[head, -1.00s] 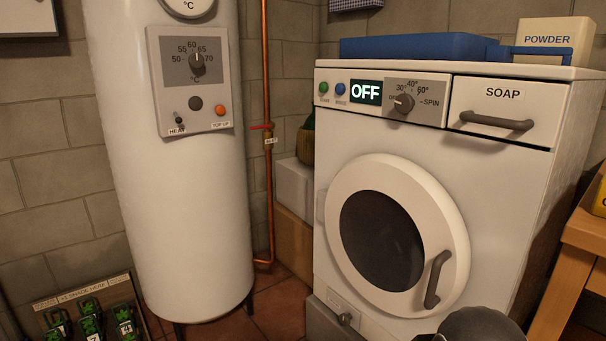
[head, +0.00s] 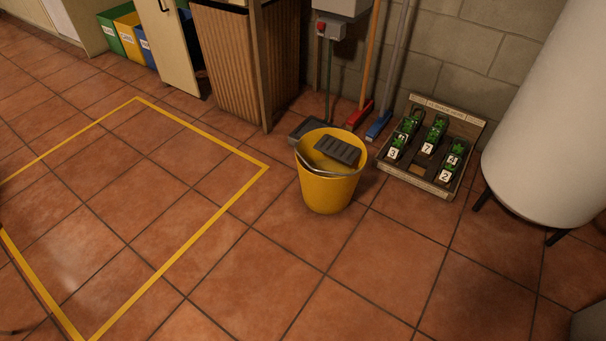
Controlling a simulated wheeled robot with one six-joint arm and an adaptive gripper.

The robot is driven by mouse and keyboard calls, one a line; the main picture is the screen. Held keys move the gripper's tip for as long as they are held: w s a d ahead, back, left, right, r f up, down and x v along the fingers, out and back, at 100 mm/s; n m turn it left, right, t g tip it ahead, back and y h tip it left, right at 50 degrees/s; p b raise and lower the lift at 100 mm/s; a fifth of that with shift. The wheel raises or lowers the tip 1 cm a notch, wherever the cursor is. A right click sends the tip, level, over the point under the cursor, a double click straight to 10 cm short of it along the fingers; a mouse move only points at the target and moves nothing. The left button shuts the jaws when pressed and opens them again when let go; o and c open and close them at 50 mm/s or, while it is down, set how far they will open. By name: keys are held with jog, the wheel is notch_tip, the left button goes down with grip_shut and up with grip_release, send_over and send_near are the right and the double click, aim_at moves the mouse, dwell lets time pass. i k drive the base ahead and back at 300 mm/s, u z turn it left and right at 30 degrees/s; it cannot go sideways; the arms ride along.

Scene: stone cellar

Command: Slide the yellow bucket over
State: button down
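The yellow bucket (head: 328,192) stands upright on the tiled floor, right of the middle in the head view. Its grey handle hangs down on the near side of the rim, and a dark grey slotted piece lies across its top. A yellow line (head: 201,221) marks a four-sided area on the floor to the left; the bucket stands outside it, beyond its right corner. My gripper is not in view.
A slatted wooden cabinet (head: 230,65) stands behind the bucket. Brooms with red (head: 360,115) and blue (head: 379,125) heads lean on the wall. A tray of numbered potted plants (head: 447,187) and a white tank (head: 560,110) are to the right. The floor in front is clear.

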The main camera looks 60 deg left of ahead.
aim_at(328, 184)
jog(key=u, duration=2.7)
jog(key=i, duration=1.25)
jog(key=z, duration=0.6)
